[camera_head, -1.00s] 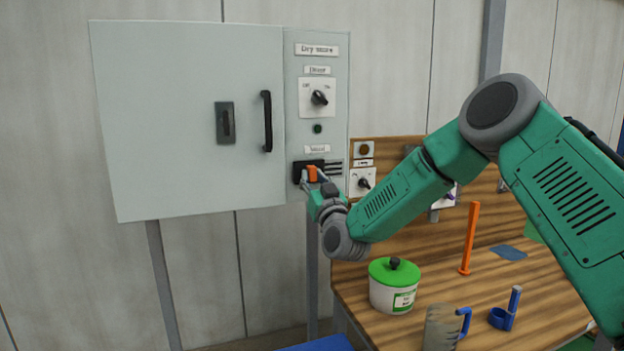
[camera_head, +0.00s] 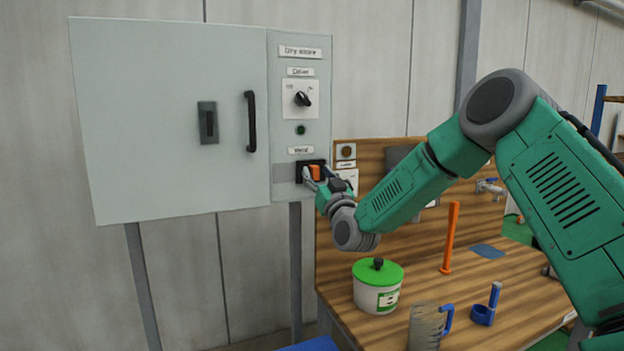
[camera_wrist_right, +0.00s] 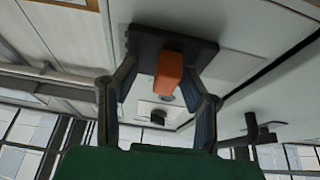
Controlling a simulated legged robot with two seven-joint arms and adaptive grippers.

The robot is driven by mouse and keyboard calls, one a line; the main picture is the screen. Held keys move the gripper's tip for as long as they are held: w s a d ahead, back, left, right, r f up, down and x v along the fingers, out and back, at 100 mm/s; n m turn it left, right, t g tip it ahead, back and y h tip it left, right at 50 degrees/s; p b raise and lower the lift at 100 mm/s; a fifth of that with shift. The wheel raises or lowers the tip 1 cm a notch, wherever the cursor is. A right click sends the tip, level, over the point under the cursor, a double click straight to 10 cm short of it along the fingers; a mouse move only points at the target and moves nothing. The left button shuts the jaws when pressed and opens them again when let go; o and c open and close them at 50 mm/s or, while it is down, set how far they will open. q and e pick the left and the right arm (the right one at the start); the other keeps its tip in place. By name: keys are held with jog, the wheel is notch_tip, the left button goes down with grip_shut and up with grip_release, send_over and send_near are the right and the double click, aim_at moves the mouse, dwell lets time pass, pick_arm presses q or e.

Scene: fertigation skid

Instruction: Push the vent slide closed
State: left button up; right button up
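The vent slide is a black plate (camera_head: 302,177) with an orange tab (camera_head: 314,172), low on the right column of the grey cabinet under a small label. No vent slots show beside the plate in the head view. My right gripper (camera_head: 318,177) is at the tab. In the right wrist view the orange tab (camera_wrist_right: 169,76) stands out from the black plate (camera_wrist_right: 150,45) between the spread fingers. The right finger is close to the tab and a gap shows at the left one; contact is unclear. My left gripper is out of view.
A rotary switch (camera_head: 303,99) and a dark green button (camera_head: 301,130) sit above the slide. The cabinet door (camera_head: 165,130) has a black handle. A wooden bench (camera_head: 480,290) at right holds a green-lidded tub (camera_head: 377,288), a jug (camera_head: 427,327) and an upright orange bar (camera_head: 450,238).

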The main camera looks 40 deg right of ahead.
jog(key=v, duration=1.2)
jog(key=shift+d, duration=0.15)
jog(key=shift+f, duration=0.15)
jog(key=shift+f, duration=0.1)
